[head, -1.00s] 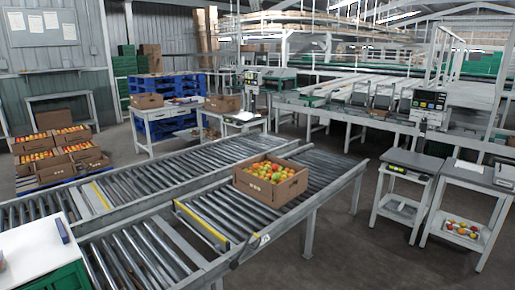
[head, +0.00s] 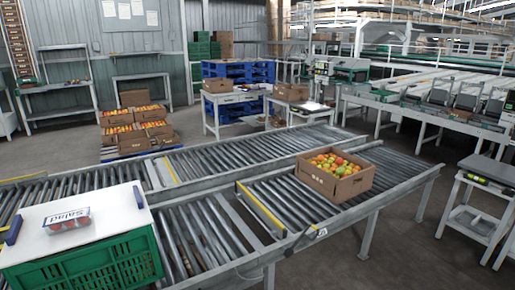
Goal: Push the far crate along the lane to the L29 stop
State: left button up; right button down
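A brown cardboard crate (head: 336,177) filled with red, orange and green tomatoes stands on the near roller lane (head: 391,168), right of the picture's middle. A yellow bar (head: 261,209) crosses the lane to the left of the crate, apart from it. No L29 marking is readable. Neither of my grippers shows in the head view.
A green crate (head: 92,266) with a white top bearing a clear "Salad" punnet (head: 67,220) stands at the lower left. A second roller lane (head: 235,150) runs behind. Stacked tomato boxes (head: 137,128) stand beyond it. Grey floor (head: 400,255) is open at the lower right.

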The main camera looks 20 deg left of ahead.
aim_at(129, 260)
jog(key=u, duration=1.8)
